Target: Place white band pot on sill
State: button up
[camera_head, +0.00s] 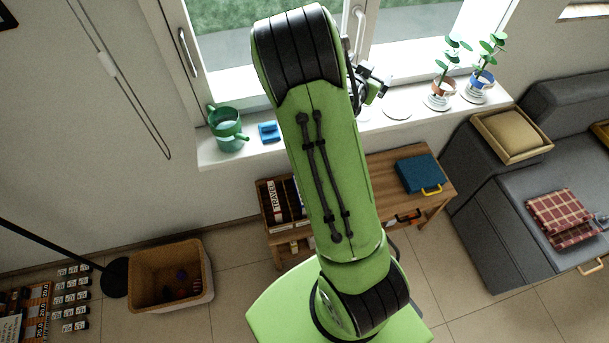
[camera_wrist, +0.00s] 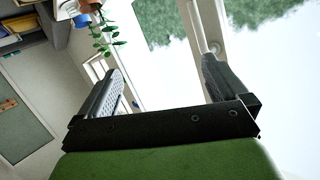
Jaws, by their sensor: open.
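Two potted plants stand at the right of the window sill (camera_head: 270,146), each on a white saucer. One pot is terracotta-orange and pale (camera_head: 440,89); the other is blue (camera_head: 483,81). I cannot tell for certain which is the white band pot. The pots also show at the top left of the wrist view, one orange (camera_wrist: 90,5) and one blue (camera_wrist: 82,20). My gripper (camera_wrist: 160,66) is open with nothing between its fingers. In the head view it is above the sill, left of the pots, partly hidden by my arm.
An empty white saucer (camera_head: 397,112) lies on the sill left of the pots. A green watering can (camera_head: 227,129) and a blue object (camera_head: 269,132) stand at the sill's left. Below are a wooden bench (camera_head: 378,165) with a teal case (camera_head: 418,174) and a grey sofa (camera_head: 480,215).

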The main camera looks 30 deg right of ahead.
jog(key=s+a+r+n+y, duration=0.3)
jog(key=s+a+y, duration=0.1)
jog(key=a, duration=0.6)
jog(key=s+a+r+n+y, duration=0.25)
jog(key=s+a+y, duration=0.2)
jog(key=a, duration=0.55)
jog(key=s+a+r+n+g+y, duration=0.2)
jog(key=s+a+n+y, duration=0.2)
jog(key=s+a+n, duration=0.7)
notch_tip(320, 180, down, 10)
jog(key=s+a+m+b, duration=0.1)
jog(key=s+m+b, duration=0.1)
jog(key=b, duration=0.8)
jog(key=shift+m, duration=0.25)
